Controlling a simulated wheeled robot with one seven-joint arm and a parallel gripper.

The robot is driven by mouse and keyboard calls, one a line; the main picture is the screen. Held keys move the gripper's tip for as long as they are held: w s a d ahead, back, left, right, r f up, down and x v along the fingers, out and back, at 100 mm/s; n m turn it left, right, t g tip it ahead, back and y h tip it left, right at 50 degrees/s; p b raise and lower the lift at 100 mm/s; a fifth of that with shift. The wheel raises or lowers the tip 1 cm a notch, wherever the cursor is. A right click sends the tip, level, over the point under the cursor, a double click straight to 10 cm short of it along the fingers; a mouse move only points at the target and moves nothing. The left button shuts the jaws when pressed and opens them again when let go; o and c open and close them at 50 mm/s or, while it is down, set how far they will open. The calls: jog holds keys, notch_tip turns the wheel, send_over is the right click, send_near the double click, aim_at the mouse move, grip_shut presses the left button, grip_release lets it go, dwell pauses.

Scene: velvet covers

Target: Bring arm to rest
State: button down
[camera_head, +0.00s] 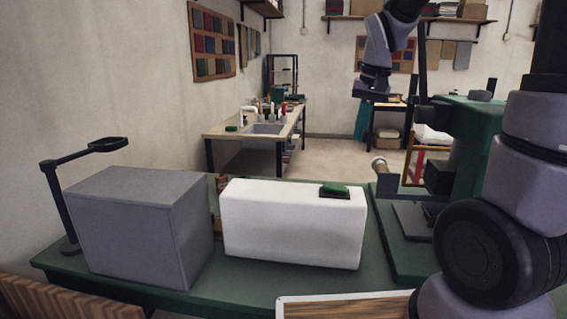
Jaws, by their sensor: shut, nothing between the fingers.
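My gripper (370,95) hangs in the upper middle right, pointing down in the air, well above the bench. It is shut and empty. My arm (545,165) rises along the right edge, leaves the top of the picture, and its wrist (390,38) comes back down into view. Nothing touches the gripper.
A green bench (240,290) holds a grey box (140,225), a white block (290,225) with a small green-topped pad (335,191) on it, a black stand (62,205) and a green machine (470,140). A sink table (220,130) stands behind.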

jog(key=s+d+r+t, duration=0.1)
jog(key=s+r+t, duration=0.1)
jog(key=s+r, duration=0.2)
jog(key=s+d+r+m+t, duration=0.1)
jog(key=s+r, duration=0.4)
jog(key=s, duration=0.5)
jog(key=shift+s+d+r+t+y, duration=0.2)
jog(key=shift+d+t+y, duration=0.35)
jog(key=shift+t, duration=0.55)
jog(key=shift+d, duration=0.1)
